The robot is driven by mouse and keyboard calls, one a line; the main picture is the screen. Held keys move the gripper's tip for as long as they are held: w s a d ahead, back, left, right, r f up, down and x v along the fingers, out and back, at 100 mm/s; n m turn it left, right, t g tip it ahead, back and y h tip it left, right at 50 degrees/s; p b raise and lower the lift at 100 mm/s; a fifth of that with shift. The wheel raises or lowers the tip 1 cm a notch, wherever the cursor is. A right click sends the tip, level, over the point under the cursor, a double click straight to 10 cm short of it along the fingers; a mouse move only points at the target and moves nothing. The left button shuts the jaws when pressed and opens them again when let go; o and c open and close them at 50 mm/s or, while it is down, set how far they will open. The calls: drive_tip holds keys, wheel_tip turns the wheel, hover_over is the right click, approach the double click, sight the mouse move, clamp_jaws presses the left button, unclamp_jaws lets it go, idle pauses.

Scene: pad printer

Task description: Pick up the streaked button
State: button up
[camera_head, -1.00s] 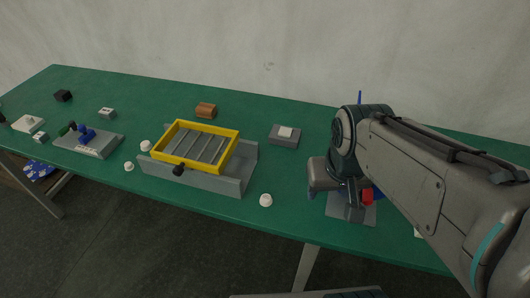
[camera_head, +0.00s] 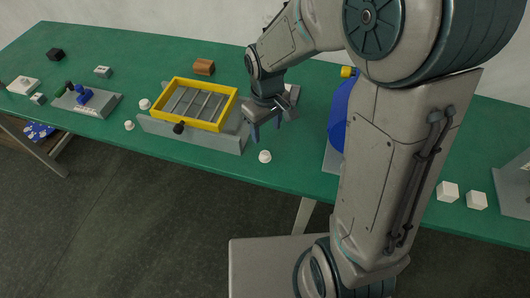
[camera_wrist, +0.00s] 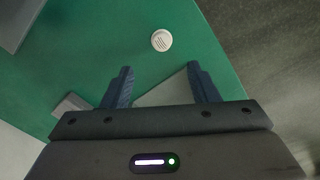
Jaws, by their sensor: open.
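A white round button (camera_head: 265,156) lies on the green table, right of the yellow-framed tray and near the front edge. In the wrist view this button (camera_wrist: 161,40) shows dark streaks across its top. My gripper (camera_head: 266,134) is above the table, just behind the button in the head view, with its fingers pointing down. In the wrist view my gripper (camera_wrist: 160,70) is open and empty, and the button lies beyond the fingertips, roughly centred between them. Two other white buttons, one (camera_head: 145,104) and another (camera_head: 129,125), lie left of the tray; their tops are too small to read.
The yellow tray frame (camera_head: 165,92) sits in a grey holder (camera_head: 185,137) left of my gripper. A brown block (camera_head: 204,67) is behind it. White cubes (camera_head: 447,192) lie at the right. A large blue part (camera_head: 340,112) is partly behind my arm. The table around the streaked button is clear.

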sight(265, 154)
wheel_tip(265, 154, down, 11)
drive_tip(key=shift+a+r, duration=0.15)
idle(0.4)
drive_tip(key=c, duration=1)
